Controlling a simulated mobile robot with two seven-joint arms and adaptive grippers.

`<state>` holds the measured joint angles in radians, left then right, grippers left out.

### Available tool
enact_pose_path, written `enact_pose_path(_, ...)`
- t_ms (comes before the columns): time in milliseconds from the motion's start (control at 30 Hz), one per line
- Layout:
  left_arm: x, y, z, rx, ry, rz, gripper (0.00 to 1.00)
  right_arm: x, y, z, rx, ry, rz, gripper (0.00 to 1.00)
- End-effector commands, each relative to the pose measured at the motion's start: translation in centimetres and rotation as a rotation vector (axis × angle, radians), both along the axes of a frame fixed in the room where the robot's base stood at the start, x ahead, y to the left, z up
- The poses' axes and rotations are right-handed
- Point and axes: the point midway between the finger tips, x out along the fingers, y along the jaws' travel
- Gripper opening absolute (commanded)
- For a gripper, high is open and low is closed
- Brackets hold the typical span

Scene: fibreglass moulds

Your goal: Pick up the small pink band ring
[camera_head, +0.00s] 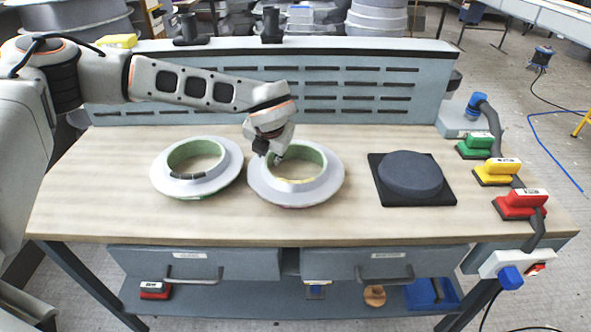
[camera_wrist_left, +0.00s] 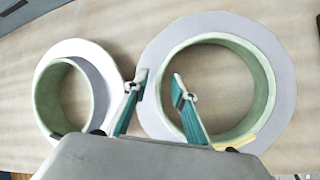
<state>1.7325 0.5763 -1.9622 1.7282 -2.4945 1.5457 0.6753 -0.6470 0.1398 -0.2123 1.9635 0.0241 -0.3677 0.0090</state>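Two flanged rings with grey-white flanges and pale green inner walls lie flat on the wooden bench. The right ring (camera_head: 325,187) shows a yellow patch inside and a faint pinkish tint under its front edge; it is also on the right in the left wrist view (camera_wrist_left: 284,75). The left ring (camera_head: 225,178) has a dark patch at its front inner wall and also shows in the left wrist view (camera_wrist_left: 70,48). No clear pink band shows. My left gripper (camera_head: 272,157) is over the right ring's left side. In the left wrist view (camera_wrist_left: 160,84), its fingers are apart, with the rim between them; contact is unclear.
A dark round disc (camera_head: 410,173) on a black square mat (camera_head: 447,199) lies to the right. Green (camera_head: 476,145), yellow (camera_head: 497,171) and red (camera_head: 520,204) sanders line the right edge. A slotted grey back panel (camera_head: 350,95) stands behind. The front strip of bench is clear.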

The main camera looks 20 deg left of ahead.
Motion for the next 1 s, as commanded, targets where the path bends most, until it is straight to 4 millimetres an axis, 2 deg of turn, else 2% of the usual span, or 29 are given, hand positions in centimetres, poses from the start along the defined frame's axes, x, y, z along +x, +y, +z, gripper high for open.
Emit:
enact_pose_path(33, 0.0, 0.0, 0.0, 0.000, 0.000, 0.000, 0.26, 0.0, 0.0, 0.0, 0.000, -0.001, 0.000, 0.40)
enact_pose_path(133, 0.0, 0.0, 0.0, 0.000, 0.000, 0.000, 0.00, 0.0, 0.0, 0.1, 0.000, -0.001, 0.000, 0.40)
enact_pose_path(667, 0.0, 0.0, 0.4, 0.000, -0.001, 0.000, 0.00, -0.1, 0.0, -0.1, -0.001, 0.002, 0.000, 0.40)
enact_pose_path(833, 0.1, -0.1, 1.9, -0.001, -0.004, -0.002, 0.00, -0.2, 0.0, -0.4, -0.001, 0.005, 0.000, 0.40)
enact_pose_path(1000, 0.1, -0.1, 5.0, -0.002, -0.007, 0.001, 0.00, -0.2, 0.0, -0.7, -0.001, 0.007, 0.001, 0.40)
